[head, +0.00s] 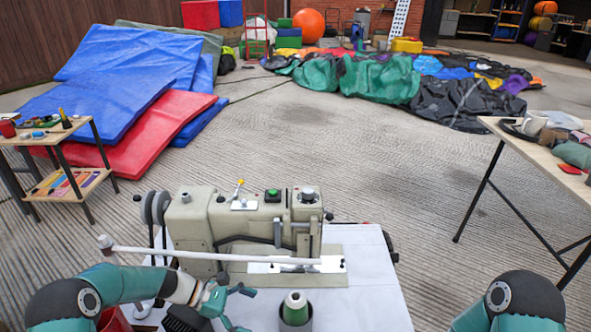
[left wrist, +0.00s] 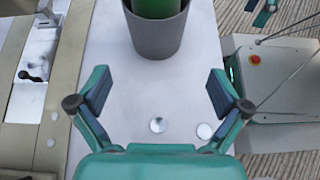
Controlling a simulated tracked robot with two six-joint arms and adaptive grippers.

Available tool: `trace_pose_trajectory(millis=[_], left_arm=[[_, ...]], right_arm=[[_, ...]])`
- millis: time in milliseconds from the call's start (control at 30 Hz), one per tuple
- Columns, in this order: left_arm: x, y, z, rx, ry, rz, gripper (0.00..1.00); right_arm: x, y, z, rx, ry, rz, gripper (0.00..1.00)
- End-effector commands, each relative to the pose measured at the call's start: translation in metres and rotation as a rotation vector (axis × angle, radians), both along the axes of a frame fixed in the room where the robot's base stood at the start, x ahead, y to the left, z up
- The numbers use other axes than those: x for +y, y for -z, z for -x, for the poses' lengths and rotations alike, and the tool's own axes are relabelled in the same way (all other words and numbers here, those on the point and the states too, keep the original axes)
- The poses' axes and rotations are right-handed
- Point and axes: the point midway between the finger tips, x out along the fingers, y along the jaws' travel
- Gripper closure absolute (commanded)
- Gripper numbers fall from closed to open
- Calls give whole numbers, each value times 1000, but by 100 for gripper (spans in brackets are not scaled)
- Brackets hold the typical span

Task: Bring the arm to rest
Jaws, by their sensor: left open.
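My left arm (head: 130,285) comes in low from the left in the head view. Its teal gripper (head: 240,307) is over the front of the white worktable (head: 375,290), left of a grey cup (head: 295,325) holding a green and white cone (head: 295,306). In the left wrist view the gripper (left wrist: 159,87) has its fingers spread wide with nothing between them. The grey cup (left wrist: 155,38) stands just beyond the fingertips, apart from them. My right arm (head: 515,300) shows only a link at the lower right; its gripper is out of view.
A beige sewing machine (head: 235,217) stands on the worktable behind the gripper. A white rod (head: 210,254) crosses in front of it. Two small metal discs (left wrist: 157,125) lie on the table. Side tables stand left (head: 45,137) and right (head: 545,150).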

Motion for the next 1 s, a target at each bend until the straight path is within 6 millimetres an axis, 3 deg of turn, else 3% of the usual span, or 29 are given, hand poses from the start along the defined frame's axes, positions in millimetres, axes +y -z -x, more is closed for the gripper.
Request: trace_pose_trajectory(millis=[167, 333, 500, 700, 1000], left_arm=[[4, -1, 28, -113, 106, -176, 0], [18, 35, 84, -304, 343, -418, 0], [28, 79, 142, -517, 627, -574, 0], [24, 109, 183, -670, 813, -617, 0], [10, 137, 235, -862, 1007, -612, 0]], right_arm=[[0, -34, 0, 0, 0, 0, 19], [0, -49, 0, 0, 0, 0, 19], [0, -40, 0, 0, 0, 0, 19], [0, -23, 0, 0, 0, 0, 19], [0, 4, 0, 0, 0, 0, 19]])
